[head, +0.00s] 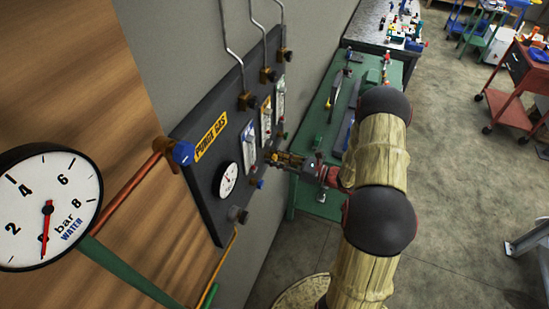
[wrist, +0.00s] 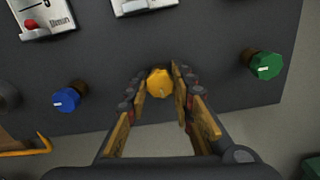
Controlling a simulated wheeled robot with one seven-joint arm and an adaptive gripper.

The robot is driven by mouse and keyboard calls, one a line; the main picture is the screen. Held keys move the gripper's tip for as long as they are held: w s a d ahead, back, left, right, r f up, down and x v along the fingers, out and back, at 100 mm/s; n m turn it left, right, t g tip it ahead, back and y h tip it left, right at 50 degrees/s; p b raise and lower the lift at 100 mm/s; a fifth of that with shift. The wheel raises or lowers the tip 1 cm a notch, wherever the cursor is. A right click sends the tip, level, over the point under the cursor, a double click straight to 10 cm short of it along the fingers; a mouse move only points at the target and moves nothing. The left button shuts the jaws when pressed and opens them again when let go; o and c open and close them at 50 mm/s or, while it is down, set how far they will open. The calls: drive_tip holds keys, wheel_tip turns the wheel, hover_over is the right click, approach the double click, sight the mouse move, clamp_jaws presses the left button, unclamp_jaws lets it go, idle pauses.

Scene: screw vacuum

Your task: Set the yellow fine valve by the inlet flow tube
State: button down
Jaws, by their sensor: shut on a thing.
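The yellow fine valve (wrist: 160,83) is a small knob near the lower edge of the dark purge gas panel (head: 208,180). My gripper (wrist: 160,90) is at the panel with its two fingers shut on the yellow knob from both sides in the wrist view. In the head view my gripper (head: 275,158) reaches the panel from the right and hides the knob. Several upright flow tubes (head: 250,142) stand in a row on the panel. In the wrist view only the bottoms of two show, one with a red knob (wrist: 31,26). Which is the inlet tube I cannot tell.
A blue knob (wrist: 66,99) sits left of the yellow one and a green knob (wrist: 266,65) sits right. A round gauge (head: 228,180) is on the panel. A green bench (head: 309,150) with tools stands behind my arm. A large water gauge (head: 48,207) is at far left.

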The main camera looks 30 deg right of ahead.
drive_tip(key=c, duration=1.5)
unclamp_jaws()
drive_tip(key=v, duration=1.2)
